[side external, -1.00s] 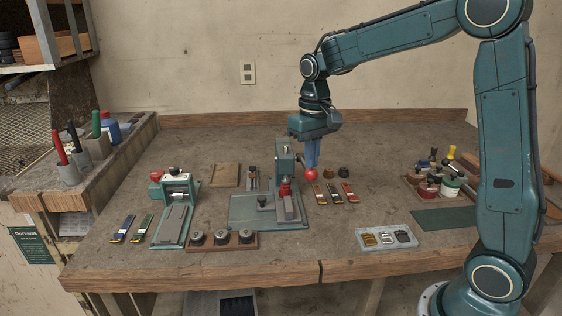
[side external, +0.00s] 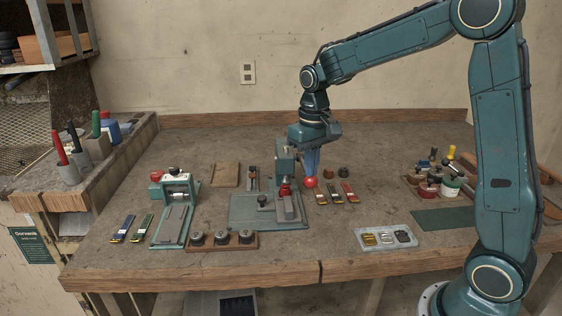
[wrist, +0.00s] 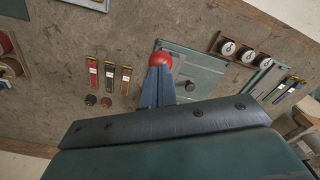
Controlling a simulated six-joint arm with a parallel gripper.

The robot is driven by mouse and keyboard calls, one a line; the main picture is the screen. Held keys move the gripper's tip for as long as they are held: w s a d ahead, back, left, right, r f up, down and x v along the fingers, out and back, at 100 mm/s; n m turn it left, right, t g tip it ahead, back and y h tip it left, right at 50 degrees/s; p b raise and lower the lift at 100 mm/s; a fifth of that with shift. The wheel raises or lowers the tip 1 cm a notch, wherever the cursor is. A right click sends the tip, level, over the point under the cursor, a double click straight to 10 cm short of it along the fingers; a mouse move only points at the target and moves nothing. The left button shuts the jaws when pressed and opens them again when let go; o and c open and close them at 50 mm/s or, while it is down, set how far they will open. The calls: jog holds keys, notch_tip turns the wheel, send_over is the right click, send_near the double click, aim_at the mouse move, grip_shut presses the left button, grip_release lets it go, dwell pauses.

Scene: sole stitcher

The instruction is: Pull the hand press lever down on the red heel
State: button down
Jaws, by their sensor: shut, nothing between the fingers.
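The hand press (side external: 284,165) is a teal upright column on a flat teal base plate (side external: 243,212) in the middle of the bench. Its lever ends in a red ball knob (side external: 311,182), to the right of the column. A small red piece, which looks like the red heel (side external: 285,189), sits under the press head, above a grey block. My gripper (side external: 312,170) is shut and empty, pointing down with its blue fingertips at the top of the knob. In the wrist view, the shut fingers (wrist: 157,88) reach the red knob (wrist: 160,59). The lever's shaft is mostly hidden.
Several coloured strips (side external: 336,193) and dark round pieces (side external: 343,172) lie right of the press. A buckle tray (side external: 368,246) is at front right, a crate of jars (side external: 412,190) behind it. Another teal machine (side external: 175,215) and a wooden rack of dark discs (side external: 222,244) stand left.

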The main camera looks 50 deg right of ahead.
aim_at(311, 186)
jog(key=shift+f, duration=0.65)
jog(key=shift+s+f, duration=0.1)
jog(key=shift+f, duration=0.55)
jog(key=shift+a+f, duration=0.1)
jog(key=shift+f, duration=1.55)
jog(key=shift+r, duration=0.1)
jog(key=shift+r, duration=5.5)
